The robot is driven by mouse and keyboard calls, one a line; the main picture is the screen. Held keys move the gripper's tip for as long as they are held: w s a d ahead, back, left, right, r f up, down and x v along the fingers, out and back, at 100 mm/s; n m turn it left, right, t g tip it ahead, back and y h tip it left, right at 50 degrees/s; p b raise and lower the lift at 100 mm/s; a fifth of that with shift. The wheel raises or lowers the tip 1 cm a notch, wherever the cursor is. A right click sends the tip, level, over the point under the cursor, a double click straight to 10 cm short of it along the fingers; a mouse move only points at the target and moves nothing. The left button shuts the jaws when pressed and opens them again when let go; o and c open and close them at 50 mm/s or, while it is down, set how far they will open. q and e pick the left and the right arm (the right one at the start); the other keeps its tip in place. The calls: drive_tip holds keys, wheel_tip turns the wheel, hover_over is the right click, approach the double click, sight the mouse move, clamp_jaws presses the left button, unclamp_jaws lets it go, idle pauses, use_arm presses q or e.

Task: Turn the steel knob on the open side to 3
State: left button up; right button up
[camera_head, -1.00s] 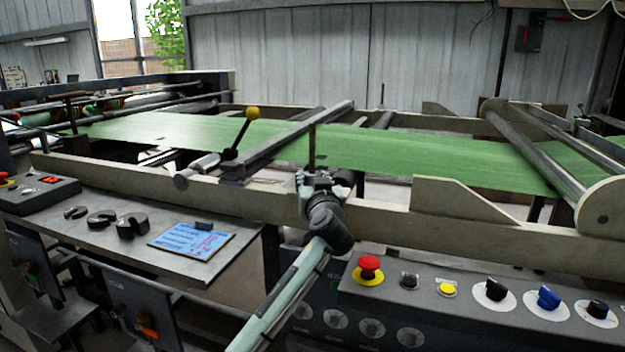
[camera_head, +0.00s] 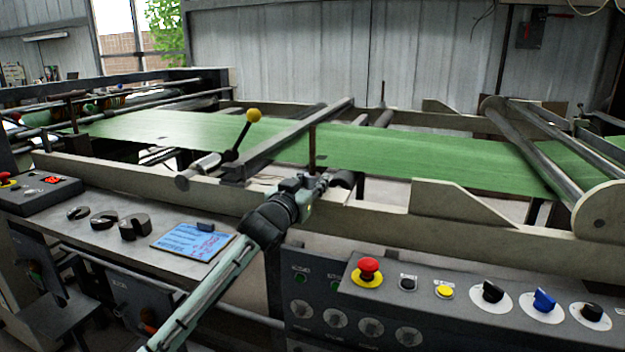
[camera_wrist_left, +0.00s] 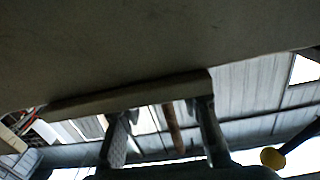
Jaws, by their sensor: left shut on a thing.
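My left gripper (camera_head: 318,184) is at the near rail of the machine, beside a thin brown upright post (camera_head: 312,148). Its arm comes in from the lower left. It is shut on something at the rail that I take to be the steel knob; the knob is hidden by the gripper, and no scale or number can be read. In the left wrist view the two fingers (camera_wrist_left: 164,138) stand apart, with a brown post (camera_wrist_left: 174,130) showing between them. My right gripper is not in view.
A yellow-balled lever (camera_head: 254,115) stands left of the gripper. The green web (camera_head: 400,160) runs behind. A control panel (camera_head: 455,318) with a red button (camera_head: 369,268) is at the lower right. A blue card (camera_head: 190,242) lies on the left table.

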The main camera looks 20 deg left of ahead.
use_arm(q)
drive_tip(key=shift+a+m+h, duration=0.1)
drive_tip(key=shift+m+h, duration=0.8)
drive_tip(key=shift+h, duration=0.4)
drive_tip(key=shift+g+h, duration=0.3)
drive_tip(key=o, duration=1.2)
drive_tip(key=v, duration=1.2)
drive_tip(key=shift+f, duration=0.15)
